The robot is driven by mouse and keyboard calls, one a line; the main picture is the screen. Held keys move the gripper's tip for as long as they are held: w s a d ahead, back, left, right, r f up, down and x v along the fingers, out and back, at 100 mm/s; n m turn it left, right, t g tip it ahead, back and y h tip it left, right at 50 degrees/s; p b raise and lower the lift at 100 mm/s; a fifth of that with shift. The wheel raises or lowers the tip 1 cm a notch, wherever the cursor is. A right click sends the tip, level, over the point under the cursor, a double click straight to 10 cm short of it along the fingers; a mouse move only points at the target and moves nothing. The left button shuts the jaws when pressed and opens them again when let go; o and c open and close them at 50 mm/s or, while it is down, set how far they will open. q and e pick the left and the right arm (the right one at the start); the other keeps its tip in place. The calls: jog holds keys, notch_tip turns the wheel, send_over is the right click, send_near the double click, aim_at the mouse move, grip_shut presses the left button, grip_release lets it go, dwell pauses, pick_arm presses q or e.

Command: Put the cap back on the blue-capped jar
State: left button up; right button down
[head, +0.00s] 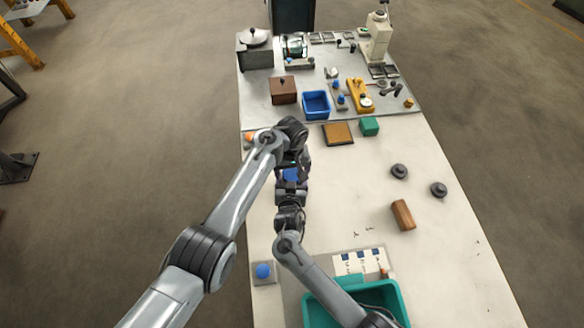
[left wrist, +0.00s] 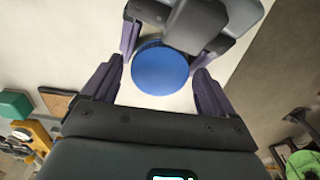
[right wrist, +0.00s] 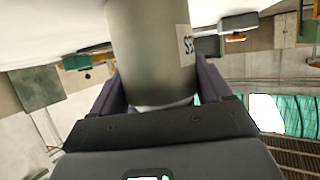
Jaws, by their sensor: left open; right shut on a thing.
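A grey cylindrical jar (right wrist: 152,50) with a white label stands between the fingers of my right gripper (right wrist: 155,90), which is shut on it. A round blue cap face (left wrist: 160,70) shows in the left wrist view, at the jar's end beside my right gripper; blue also shows between the grippers in the head view (head: 291,175). My left gripper (left wrist: 158,72) is open, with its fingertips on either side of the blue face and a gap at each side. Whether the cap sits fully on the jar is hidden.
A teal bin (head: 393,291) stands at the front. A blue knob on a grey plate (head: 264,271) is left of it. A brown block (head: 403,214) and two dark round pieces (head: 399,171) lie at right. A blue bin (head: 316,104) and equipment fill the back.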

pick_arm(q)
jog(key=shift+c, duration=0.4)
jog(key=c, duration=1)
jog(key=m, duration=0.4)
jog(key=shift+m, duration=0.4)
jog(key=m, duration=0.5)
jog(key=o, duration=1.2)
jog(key=shift+c, duration=0.2)
jog(key=shift+r, duration=2.25)
